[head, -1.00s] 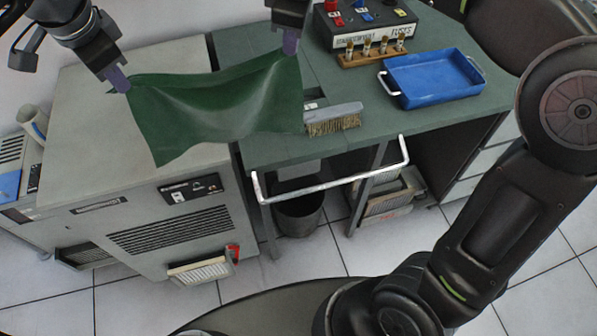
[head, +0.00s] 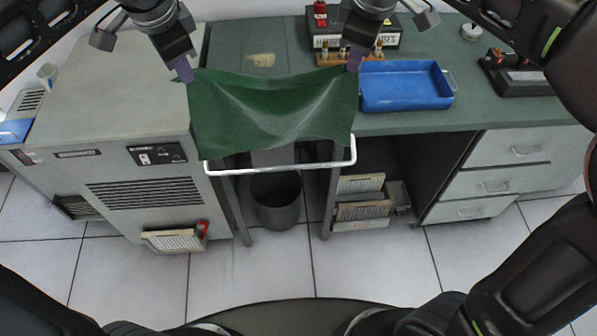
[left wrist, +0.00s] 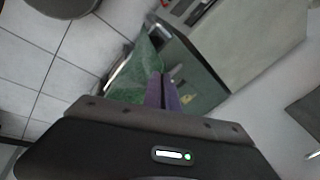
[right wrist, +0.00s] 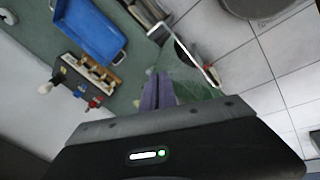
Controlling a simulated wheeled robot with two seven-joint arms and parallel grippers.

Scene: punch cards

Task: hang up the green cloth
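The green cloth (head: 270,112) is stretched between my two grippers in the head view, sagging in the middle. My left gripper (head: 186,76) is shut on its upper left corner, and my right gripper (head: 354,62) is shut on its upper right corner. The cloth also shows beyond the fingers in the left wrist view (left wrist: 136,75) and the right wrist view (right wrist: 187,75). A white rail (head: 283,169) runs along the front of the bench, just below the cloth's lower edge in the head view. I cannot tell whether the cloth touches it.
A grey cabinet machine (head: 110,110) stands at left. On the green bench (head: 500,112) are a blue tray (head: 405,90), a wooden rack of small bottles (head: 335,58) and a control box (head: 325,35). A dark bin (head: 276,205) stands on the floor below the rail.

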